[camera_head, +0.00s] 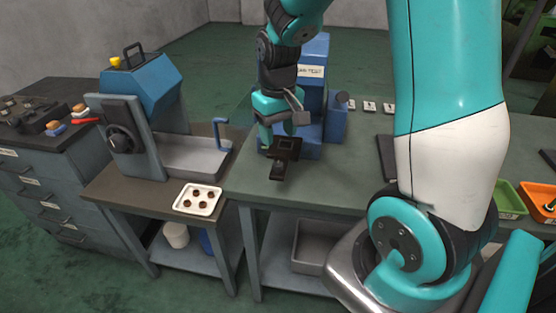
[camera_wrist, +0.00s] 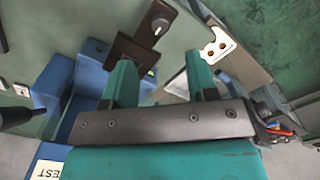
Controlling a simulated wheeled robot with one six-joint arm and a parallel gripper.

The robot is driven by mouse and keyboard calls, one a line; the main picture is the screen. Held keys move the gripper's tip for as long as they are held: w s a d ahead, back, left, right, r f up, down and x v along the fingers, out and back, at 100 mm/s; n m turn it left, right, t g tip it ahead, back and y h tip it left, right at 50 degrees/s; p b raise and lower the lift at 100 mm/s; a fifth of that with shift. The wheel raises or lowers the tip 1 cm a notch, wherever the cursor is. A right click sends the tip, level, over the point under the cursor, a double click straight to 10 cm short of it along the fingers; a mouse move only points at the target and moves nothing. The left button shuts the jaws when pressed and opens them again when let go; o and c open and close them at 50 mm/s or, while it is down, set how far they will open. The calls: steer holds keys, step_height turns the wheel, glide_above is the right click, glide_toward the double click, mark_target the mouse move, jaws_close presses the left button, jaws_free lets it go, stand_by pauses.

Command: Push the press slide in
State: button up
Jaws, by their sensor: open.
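The blue press with a white label (camera_head: 312,71) stands on the middle bench; it also shows in the wrist view (camera_wrist: 52,88). Its dark slide (camera_head: 284,150) sticks out at the front, and a dark square plate with a small round grey piece on it shows at the slide's outer end (camera_wrist: 150,30). My gripper (camera_head: 281,130) is over the bench, close in front of the press and by the slide. In the wrist view my two teal fingers (camera_wrist: 158,65) are apart with nothing between them. Whether a finger touches the slide I cannot tell.
A blue machine (camera_head: 145,85) with a grey trough stands to the left, with a white tray of several dark round pieces (camera_head: 197,199) before it. Small labelled white blocks (camera_head: 370,106) lie right of the press. Green and orange bins (camera_head: 508,198) are at the far right.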

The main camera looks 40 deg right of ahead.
mark_target(278, 163)
step_height(278, 163, down, 9)
steer(key=shift+r, duration=0.1)
stand_by(0.3)
